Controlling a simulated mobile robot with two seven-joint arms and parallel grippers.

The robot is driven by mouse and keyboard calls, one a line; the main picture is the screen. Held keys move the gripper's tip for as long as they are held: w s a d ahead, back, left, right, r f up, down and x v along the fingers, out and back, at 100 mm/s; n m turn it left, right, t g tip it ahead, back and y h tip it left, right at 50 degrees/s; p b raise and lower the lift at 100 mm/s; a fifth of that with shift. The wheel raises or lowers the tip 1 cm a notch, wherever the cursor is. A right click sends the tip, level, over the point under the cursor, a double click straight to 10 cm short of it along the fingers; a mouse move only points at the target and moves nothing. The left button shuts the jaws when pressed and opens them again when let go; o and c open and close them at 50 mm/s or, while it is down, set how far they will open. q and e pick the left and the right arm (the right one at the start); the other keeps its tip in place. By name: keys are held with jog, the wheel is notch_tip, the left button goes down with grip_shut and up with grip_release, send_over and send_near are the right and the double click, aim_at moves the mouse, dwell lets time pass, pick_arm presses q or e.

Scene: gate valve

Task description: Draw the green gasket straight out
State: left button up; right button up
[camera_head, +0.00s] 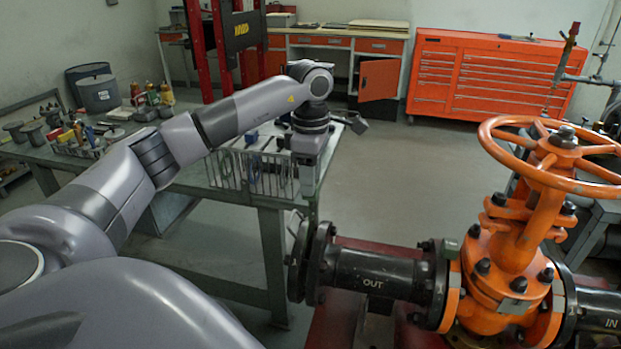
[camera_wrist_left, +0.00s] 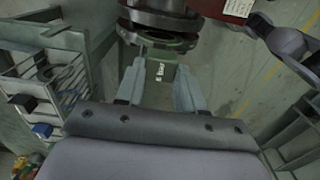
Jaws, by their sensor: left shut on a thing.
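The green gasket (camera_wrist_left: 183,43) shows in the left wrist view as a thin green ring at the dark pipe flanges (camera_wrist_left: 160,18). A green tab with pale lettering (camera_wrist_left: 160,73) extends from it between my left fingers. My left gripper (camera_wrist_left: 160,68) is shut on this tab. In the head view my left gripper (camera_head: 306,205) points down just above the flange pair (camera_head: 312,260) at the left end of the black OUT pipe (camera_head: 385,272). My right gripper is in neither view.
The orange gate valve (camera_head: 500,265) with its handwheel (camera_head: 545,150) stands right of the OUT pipe. A workbench (camera_head: 225,185) with a wire rack and tools lies close behind my left gripper. An orange tool cabinet (camera_head: 485,75) stands at the back; open floor lies before it.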

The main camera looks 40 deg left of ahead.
pick_arm(q)
jog(key=shift+r+p, duration=0.35)
jog(key=shift+r, duration=3.65)
